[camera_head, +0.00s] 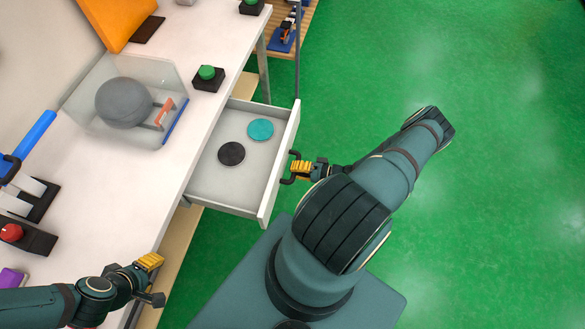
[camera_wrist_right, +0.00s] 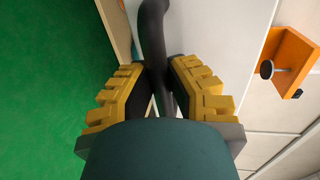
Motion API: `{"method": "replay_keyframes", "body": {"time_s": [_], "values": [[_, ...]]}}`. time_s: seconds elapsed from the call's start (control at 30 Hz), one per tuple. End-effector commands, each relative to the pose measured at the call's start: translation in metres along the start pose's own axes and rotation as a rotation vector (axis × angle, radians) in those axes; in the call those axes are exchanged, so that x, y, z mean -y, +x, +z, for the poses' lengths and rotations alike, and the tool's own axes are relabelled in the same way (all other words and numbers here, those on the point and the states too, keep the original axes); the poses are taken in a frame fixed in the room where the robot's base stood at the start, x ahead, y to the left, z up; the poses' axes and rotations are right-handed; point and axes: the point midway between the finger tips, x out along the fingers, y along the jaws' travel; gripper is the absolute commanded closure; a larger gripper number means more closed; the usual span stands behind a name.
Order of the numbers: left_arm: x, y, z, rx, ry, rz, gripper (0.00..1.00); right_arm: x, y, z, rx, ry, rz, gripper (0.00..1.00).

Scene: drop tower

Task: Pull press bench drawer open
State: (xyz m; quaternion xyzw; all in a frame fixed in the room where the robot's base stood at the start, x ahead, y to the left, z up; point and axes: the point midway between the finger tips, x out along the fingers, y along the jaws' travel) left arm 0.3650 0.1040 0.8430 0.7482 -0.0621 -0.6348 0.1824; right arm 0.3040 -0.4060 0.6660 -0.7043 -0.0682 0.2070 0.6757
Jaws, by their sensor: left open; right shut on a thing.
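The white press bench drawer (camera_head: 207,188) stands pulled out from the bench in the head view. A black disc (camera_head: 231,153) and a teal disc (camera_head: 260,130) lie flat inside it. My right gripper (camera_head: 297,168) is at the drawer's front, shut on the dark drawer handle (camera_head: 293,155). In the right wrist view the dark handle bar (camera_wrist_right: 153,35) runs between the yellow-padded fingers of the right gripper (camera_wrist_right: 160,82). My left gripper (camera_head: 155,278) is open and empty, at the bench's near edge, apart from the drawer.
The white bench (camera_head: 190,55) carries a clear box (camera_head: 95,75) with a grey ball (camera_head: 123,102), a green button (camera_head: 207,72), a red button (camera_head: 12,232) and an orange panel (camera_head: 115,18). Green floor (camera_head: 480,200) to the right is clear.

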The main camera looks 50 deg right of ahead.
Motion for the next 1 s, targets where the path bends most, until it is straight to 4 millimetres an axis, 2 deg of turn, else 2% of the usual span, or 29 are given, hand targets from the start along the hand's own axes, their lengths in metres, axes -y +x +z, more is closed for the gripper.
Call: {"method": "replay_keyframes", "body": {"time_s": [0.2, 0.23, 0.3, 0.67, 0.87, 1.0], "values": [[0.000, 0.000, 0.000, 0.000, 0.000, 0.000, 0.54, -0.001, -0.001, -0.002, -0.003, -0.001, 0.004, 1.00], [0.000, 0.000, 0.000, 0.000, 0.000, 0.000, 0.54, -0.001, -0.001, -0.002, -0.003, -0.001, 0.004, 0.76], [0.000, 0.000, 0.000, 0.000, 0.000, 0.000, 0.54, -0.001, -0.001, -0.002, -0.003, -0.001, 0.003, 0.52], [0.000, 0.000, 0.000, 0.000, 0.000, 0.000, 0.54, 0.000, -0.003, -0.001, -0.002, 0.000, 0.002, 0.52], [0.000, 0.000, 0.000, 0.000, 0.000, 0.000, 0.54, 0.000, -0.028, -0.001, -0.004, -0.001, 0.004, 0.52], [0.000, 0.000, 0.000, 0.000, 0.000, 0.000, 0.54, -0.001, -0.058, -0.002, -0.005, -0.001, 0.006, 0.52]]}}
